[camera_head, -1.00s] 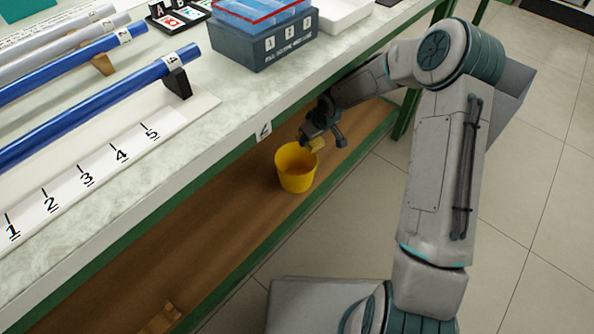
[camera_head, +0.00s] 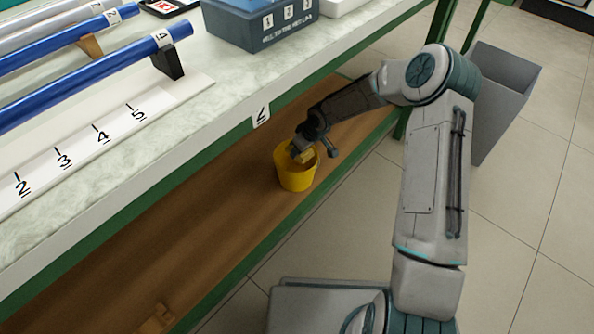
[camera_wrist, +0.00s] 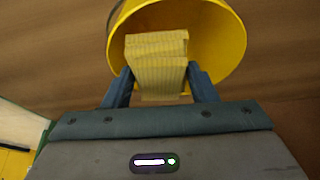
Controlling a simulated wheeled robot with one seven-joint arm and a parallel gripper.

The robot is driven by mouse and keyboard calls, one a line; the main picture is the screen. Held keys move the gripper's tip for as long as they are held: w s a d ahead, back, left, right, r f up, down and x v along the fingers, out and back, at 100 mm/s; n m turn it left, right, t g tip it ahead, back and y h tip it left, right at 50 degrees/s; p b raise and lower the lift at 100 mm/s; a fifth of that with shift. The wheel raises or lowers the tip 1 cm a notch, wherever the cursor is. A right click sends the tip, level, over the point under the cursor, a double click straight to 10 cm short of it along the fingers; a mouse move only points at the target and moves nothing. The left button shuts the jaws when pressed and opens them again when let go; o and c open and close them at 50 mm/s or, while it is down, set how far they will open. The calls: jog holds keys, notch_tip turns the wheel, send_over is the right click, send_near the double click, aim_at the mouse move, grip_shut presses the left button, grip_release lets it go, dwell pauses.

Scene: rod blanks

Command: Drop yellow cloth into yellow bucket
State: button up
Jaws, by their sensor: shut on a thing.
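The yellow bucket (camera_head: 297,178) stands upright on the brown lower shelf under the worktop. In the wrist view its rim and inside (camera_wrist: 226,40) show just beyond the fingers. My gripper (camera_head: 301,150) is at the bucket's mouth, seen from the head. It is shut on the folded yellow cloth (camera_wrist: 157,72), which is pale yellow with thin lines. The cloth overlaps the bucket's opening in the wrist view. In the head view only a small part of the cloth shows by the fingers. How deep it reaches into the bucket I cannot tell.
The worktop (camera_head: 217,75) overhangs the lower shelf (camera_head: 190,235) and carries blue rods (camera_head: 95,80) and a dark box (camera_head: 262,25). A small brown block (camera_head: 157,318) lies on the shelf's near end. A grey bin (camera_head: 497,100) stands on the floor at right.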

jog(key=o, duration=1)
jog(key=p+v, duration=0.6)
jog(key=v, duration=0.7)
jog(key=shift+s+d+r, duration=0.1)
jog(key=shift+d+r, duration=0.1)
jog(key=shift+r, duration=0.15)
